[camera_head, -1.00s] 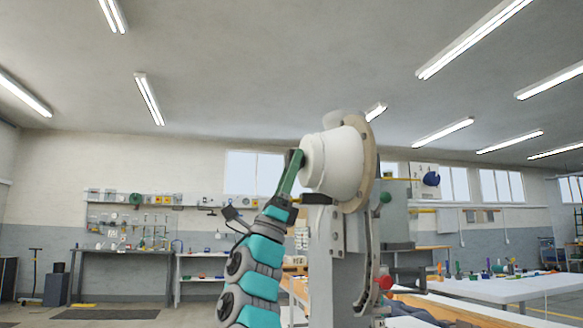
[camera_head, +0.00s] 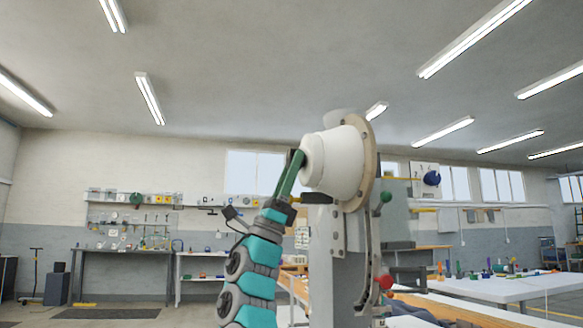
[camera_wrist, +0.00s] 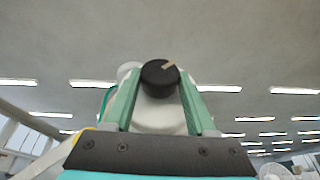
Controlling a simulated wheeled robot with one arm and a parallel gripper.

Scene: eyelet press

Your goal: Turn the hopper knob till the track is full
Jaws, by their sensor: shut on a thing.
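The white hopper (camera_head: 335,162) is a tapered drum on a tan round flange, at the top of a grey press column. The hopper knob (camera_wrist: 159,73) is black and round with a pale pointer mark tilted up to the right in the wrist view. My gripper (camera_head: 298,157) has green fingers and is shut on the knob, one finger on each side of it. In the head view the fingers largely hide the knob. The curved track (camera_head: 368,255) runs down the column from the flange; its filling cannot be made out.
A green ball knob (camera_head: 386,196) and a red knob (camera_head: 385,282) stick out on the press's right side. A white table (camera_head: 490,290) with small coloured items is at right. A workbench (camera_head: 125,252) under a tool board stands far left.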

